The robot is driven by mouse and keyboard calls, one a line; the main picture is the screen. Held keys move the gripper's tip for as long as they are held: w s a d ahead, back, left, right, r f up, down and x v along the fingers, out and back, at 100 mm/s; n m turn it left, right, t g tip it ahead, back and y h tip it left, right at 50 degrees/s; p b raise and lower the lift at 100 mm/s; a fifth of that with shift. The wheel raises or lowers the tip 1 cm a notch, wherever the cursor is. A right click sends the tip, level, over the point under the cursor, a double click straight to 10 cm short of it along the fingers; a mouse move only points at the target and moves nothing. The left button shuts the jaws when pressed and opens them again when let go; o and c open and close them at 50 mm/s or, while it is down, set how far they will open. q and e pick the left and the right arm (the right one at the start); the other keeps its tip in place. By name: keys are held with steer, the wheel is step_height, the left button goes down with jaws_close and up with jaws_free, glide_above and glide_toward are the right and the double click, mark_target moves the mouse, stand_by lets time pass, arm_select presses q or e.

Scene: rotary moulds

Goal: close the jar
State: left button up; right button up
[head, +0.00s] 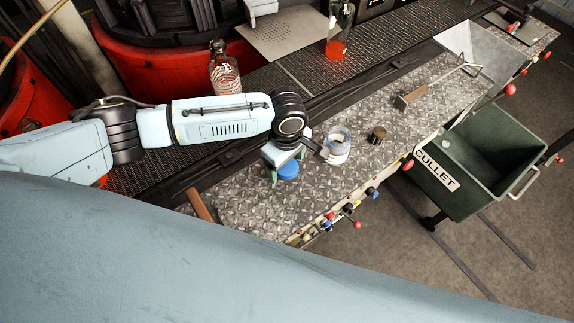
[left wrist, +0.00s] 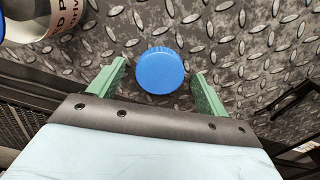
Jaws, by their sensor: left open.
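A blue round lid (head: 288,170) lies on the diamond-plate metal bench, and it also shows in the left wrist view (left wrist: 160,70). Part of the jar shows at the top left of the left wrist view (left wrist: 45,18). My left gripper (head: 288,174) is open over the lid. In the left wrist view its green fingers (left wrist: 159,82) are on either side of the lid, with a gap to each. My right gripper is not in view.
A small dark brass-coloured cylinder (head: 377,135) stands right of the jar. A wooden-headed tool (head: 410,98) lies farther right on the bench. A green CULLET cart (head: 470,165) stands beyond the bench edge.

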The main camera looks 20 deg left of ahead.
mark_target(287, 166)
arm_select(q)
steer(key=c, duration=1.1)
step_height(287, 166, up, 10)
steer(key=shift+r+p, duration=0.1)
steer(key=shift+p, duration=0.25)
